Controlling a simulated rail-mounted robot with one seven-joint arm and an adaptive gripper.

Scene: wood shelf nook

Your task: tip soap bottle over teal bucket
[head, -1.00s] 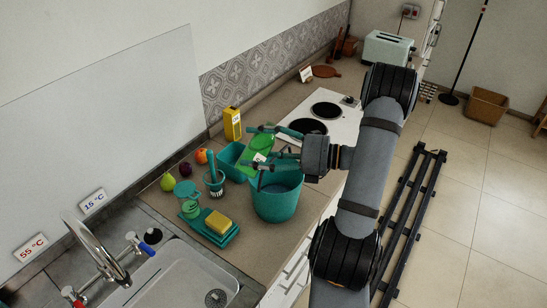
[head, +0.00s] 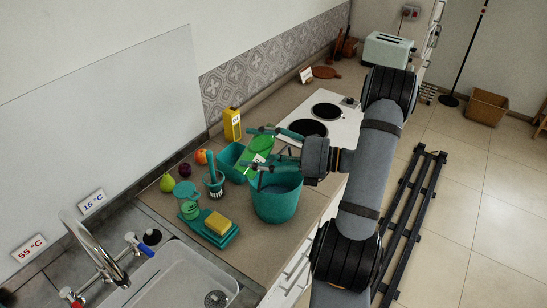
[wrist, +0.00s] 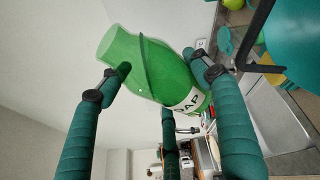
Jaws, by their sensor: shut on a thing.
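The green soap bottle (head: 261,147) is held in my gripper (head: 262,147), whose fingers close around it. In the wrist view the bottle (wrist: 150,65) lies slanted between the teal fingers, with a white label reading "OAP" in sight. The teal bucket (head: 277,203) stands on the counter just below and in front of my gripper, toward the viewer. The bottle is above the counter by the bucket's far rim, tilted. Whether any of it is over the bucket's opening is hard to tell. The bucket's inside is partly hidden by my fingers.
A teal bin (head: 230,162) stands left of the bottle, with a yellow bottle (head: 232,124) behind. A brush in a holder (head: 214,181), fruit (head: 166,183) and a yellow sponge (head: 218,223) on a teal tray are nearer the sink (head: 180,275). The stove (head: 335,130) lies beyond.

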